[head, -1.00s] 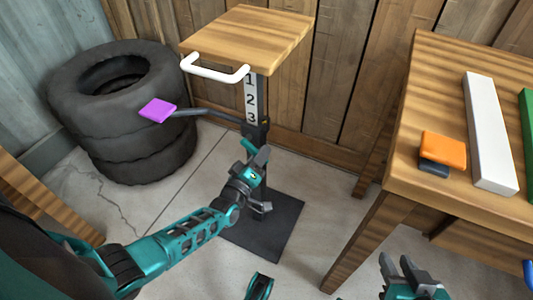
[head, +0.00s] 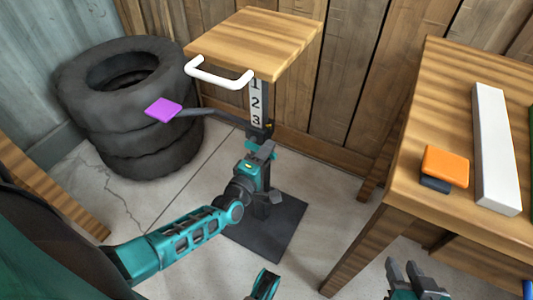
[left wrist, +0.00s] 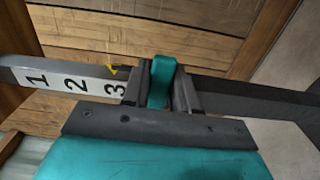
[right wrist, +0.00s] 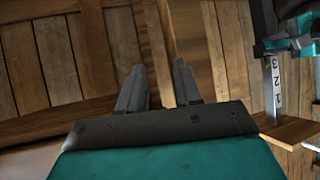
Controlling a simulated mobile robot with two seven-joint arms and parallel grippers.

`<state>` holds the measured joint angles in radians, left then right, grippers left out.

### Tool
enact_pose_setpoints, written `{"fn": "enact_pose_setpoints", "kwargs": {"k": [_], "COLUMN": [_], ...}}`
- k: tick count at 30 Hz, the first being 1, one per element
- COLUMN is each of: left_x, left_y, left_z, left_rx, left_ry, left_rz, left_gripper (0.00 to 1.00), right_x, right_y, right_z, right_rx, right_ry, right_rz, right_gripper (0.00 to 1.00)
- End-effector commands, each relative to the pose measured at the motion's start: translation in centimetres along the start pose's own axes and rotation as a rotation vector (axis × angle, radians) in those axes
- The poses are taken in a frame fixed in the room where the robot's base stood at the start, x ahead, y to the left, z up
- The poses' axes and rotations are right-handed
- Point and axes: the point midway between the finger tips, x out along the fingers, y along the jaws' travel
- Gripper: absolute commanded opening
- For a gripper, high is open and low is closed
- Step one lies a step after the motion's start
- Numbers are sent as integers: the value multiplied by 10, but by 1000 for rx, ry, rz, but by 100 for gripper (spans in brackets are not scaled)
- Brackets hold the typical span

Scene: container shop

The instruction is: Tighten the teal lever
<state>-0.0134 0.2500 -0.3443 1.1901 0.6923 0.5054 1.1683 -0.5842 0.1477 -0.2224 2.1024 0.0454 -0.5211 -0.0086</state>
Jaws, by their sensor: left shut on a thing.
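The teal lever (left wrist: 161,86) sits on the dark post of a small height-adjustable stand, just below the number 3 of its scale (left wrist: 77,85). In the left wrist view my left gripper (left wrist: 162,76) has one finger on each side of the lever and is shut on it. In the head view my left gripper (head: 262,152) is at the post, and it hides most of the lever. My right gripper (head: 403,268) is low at the bottom right. Its fingers are apart and empty in the right wrist view (right wrist: 157,82).
The stand has a wooden top (head: 262,35), a white handle (head: 215,80), a purple pad (head: 163,110) on an arm and a dark base plate (head: 278,240). Stacked tyres (head: 150,145) stand left. A table (head: 410,170) right holds an orange block (head: 446,165) and a white bar (head: 496,150).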

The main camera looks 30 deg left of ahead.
Motion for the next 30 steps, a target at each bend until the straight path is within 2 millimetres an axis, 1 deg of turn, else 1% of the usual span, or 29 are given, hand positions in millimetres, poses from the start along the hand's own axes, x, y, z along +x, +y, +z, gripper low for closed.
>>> {"fn": "enact_pose_setpoints", "kwargs": {"k": [1,3,17,18,24,30], "left_x": [2,2,2,2,1,1], "left_y": [3,4,5,5,4,3], "left_z": [0,0,-1,-1,0,0], "left_rx": [-10,-21,-37,-37,-35,-34], "left_ry": [0,0,1,1,1,0], "left_rz": [6,5,7,7,4,2], "left_gripper": [0,0,0,30,49,49], "right_x": [0,0,0,0,0,0], "right_y": [0,0,-1,-1,-1,-1], "right_z": [0,0,-1,-1,-1,-2], "right_rx": [0,0,1,2,4,5], "right_ry": [0,0,1,1,2,2], "right_rz": [0,0,-1,-1,-1,-1], "right_gripper": [34,34,34,34,34,34]}}
